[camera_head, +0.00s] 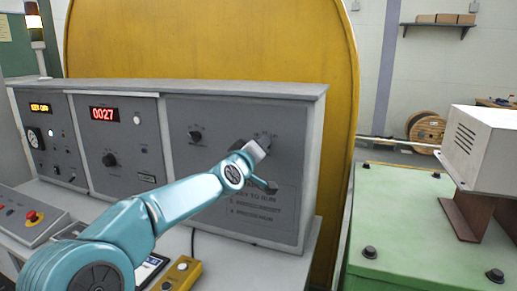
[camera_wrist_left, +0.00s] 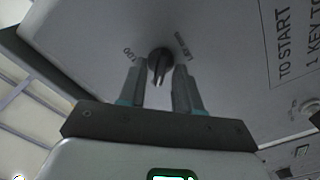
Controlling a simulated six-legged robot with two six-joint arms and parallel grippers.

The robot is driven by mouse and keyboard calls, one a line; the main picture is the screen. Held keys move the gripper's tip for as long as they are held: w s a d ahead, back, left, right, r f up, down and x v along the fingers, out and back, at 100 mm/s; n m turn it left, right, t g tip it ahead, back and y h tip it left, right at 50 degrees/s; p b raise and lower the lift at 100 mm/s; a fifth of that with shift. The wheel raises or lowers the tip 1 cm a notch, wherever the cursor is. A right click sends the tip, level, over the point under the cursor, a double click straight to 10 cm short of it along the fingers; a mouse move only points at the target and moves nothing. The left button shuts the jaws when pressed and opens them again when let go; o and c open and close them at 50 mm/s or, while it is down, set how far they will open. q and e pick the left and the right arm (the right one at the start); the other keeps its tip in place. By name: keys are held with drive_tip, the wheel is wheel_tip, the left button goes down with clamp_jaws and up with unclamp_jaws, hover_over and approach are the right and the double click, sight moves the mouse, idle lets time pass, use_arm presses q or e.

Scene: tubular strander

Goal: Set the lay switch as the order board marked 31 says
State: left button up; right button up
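A dark rotary switch (camera_wrist_left: 160,63) sits on the grey panel in the left wrist view, with a small tilted label on each side of it. The labels are hard to read. My left gripper (camera_wrist_left: 157,78) is open, with one finger on each side of the switch. I see a gap at each finger, and I cannot tell how deep the switch sits between them. In the head view my left gripper (camera_head: 264,145) is at the upper right part of the panel (camera_head: 290,190) and hides the switch. My right gripper is not in view. I see no order board marked 31.
Another black knob (camera_head: 195,136) is on the same panel, to the left. A red button (camera_head: 32,216) and a yellow control box (camera_head: 182,272) are on the desk below. A green machine base (camera_head: 420,235) stands at the right.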

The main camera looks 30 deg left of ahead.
use_arm(q)
drive_tip(key=b+v, duration=0.1)
drive_tip(key=v, duration=1.5)
drive_tip(key=shift+d, duration=0.2)
drive_tip(key=shift+s, duration=0.15)
